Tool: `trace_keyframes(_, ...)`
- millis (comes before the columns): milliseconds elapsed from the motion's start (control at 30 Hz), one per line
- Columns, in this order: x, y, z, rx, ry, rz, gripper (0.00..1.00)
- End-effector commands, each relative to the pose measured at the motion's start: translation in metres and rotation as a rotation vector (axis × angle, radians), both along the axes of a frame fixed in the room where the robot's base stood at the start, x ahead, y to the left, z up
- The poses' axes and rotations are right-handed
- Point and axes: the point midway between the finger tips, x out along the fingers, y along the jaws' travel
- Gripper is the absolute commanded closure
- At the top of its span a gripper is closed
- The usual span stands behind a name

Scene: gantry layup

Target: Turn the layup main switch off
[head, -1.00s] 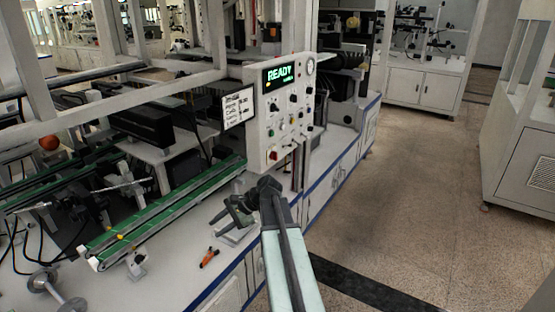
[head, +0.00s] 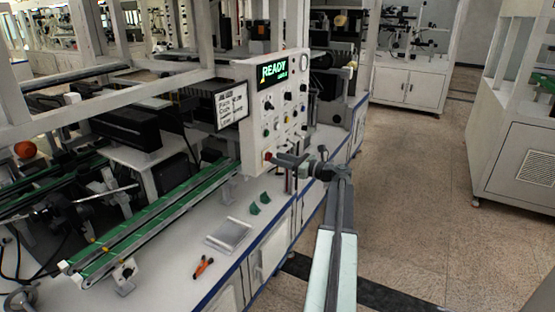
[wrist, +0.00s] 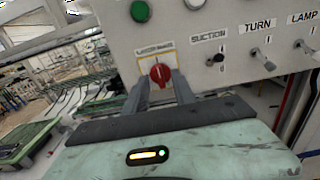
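The layup main switch is a red rotary knob (wrist: 160,73) on a yellow-edged label plate, low on the panel; its pale pointer mark looks close to upright in the wrist view. In the head view the red knob (head: 267,156) is at the panel's lower left corner. My gripper (wrist: 160,84) is open, its two dark fingers apart, with the knob between their tips in the wrist view. I cannot tell whether the fingers touch it. In the head view my gripper (head: 283,160) is just right of the knob, at the panel face.
The white control panel (head: 250,128) has a green READY display (head: 272,72). A green button (wrist: 140,11) and suction (wrist: 217,58), turn (wrist: 268,62) and lamp (wrist: 304,46) toggles are close by. Orange-handled pliers (head: 203,267) lie on the bench below. The floor at right is clear.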

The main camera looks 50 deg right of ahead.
Motion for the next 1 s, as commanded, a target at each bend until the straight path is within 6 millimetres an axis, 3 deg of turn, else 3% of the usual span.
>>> trace_keyframes(133, 0.014, 0.003, 0.000, -0.001, 0.000, -0.001, 0.68)
trace_keyframes(400, 0.016, 0.003, 0.000, -0.001, 0.001, -0.002, 0.68)
trace_keyframes(533, 0.016, 0.003, 0.000, -0.001, 0.001, -0.002, 1.00)
trace_keyframes(1000, 0.013, -0.001, 0.000, -0.060, -0.014, -0.008, 1.00)
